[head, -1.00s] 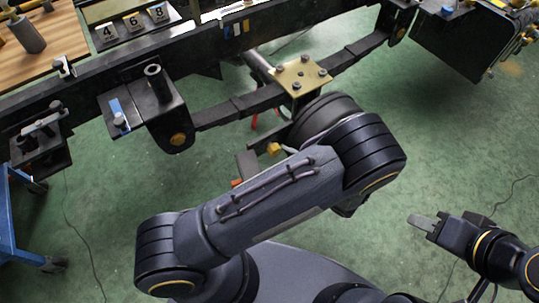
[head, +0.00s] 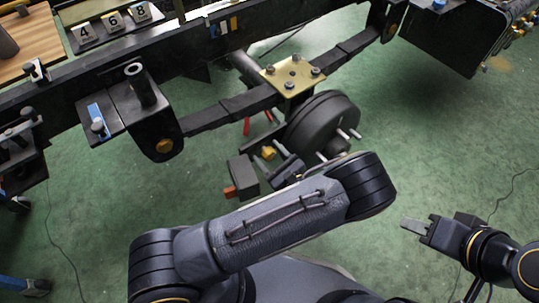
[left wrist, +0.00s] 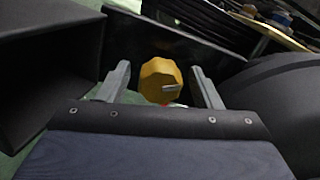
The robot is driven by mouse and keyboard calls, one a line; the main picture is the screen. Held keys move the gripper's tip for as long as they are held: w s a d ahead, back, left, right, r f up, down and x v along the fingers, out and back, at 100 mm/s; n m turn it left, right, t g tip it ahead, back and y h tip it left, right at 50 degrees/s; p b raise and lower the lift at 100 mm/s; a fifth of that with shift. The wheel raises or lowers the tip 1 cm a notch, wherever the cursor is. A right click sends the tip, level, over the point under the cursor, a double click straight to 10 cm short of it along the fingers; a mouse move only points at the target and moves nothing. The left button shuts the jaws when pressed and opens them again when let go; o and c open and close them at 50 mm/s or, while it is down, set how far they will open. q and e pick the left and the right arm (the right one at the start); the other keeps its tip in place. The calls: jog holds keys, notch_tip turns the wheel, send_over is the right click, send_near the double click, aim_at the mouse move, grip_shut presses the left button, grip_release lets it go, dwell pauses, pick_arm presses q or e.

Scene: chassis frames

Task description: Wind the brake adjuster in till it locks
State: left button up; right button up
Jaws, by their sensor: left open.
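A yellow, many-sided adjuster knob (head: 268,153) sits beside the dark round brake drum (head: 322,121), under the axle end. In the left wrist view the yellow knob (left wrist: 161,80) faces me, with a small pale bar across its face. My left gripper (left wrist: 160,88) is open, its two grey fingers to either side of the knob with visible gaps. In the head view my left gripper (head: 284,166) is small and partly hidden by its own arm. My right gripper (head: 412,224) is over bare floor at right, away from the drum; its finger gap does not show.
A brass-coloured plate with bolts (head: 293,74) sits on the leaf spring above the drum. A dark box-like block with an orange end (head: 242,175) is left of the knob. The long black chassis rail (head: 180,75) crosses behind.

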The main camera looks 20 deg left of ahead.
pick_arm(q)
jog(key=c, duration=1)
jog(key=shift+m, duration=0.4)
jog(key=shift+r+m+p, duration=0.1)
jog(key=shift+m+p, duration=0.6)
jog(key=shift+m, duration=0.2)
jog(key=m+p, duration=0.1)
jog(key=m, duration=0.3)
jog(key=shift+m+p, duration=0.3)
jog(key=m+p, duration=0.1)
jog(key=m, duration=0.2)
jog(key=shift+m, duration=0.3)
jog(key=shift+d+m, duration=0.1)
jog(key=shift+m, duration=1.8)
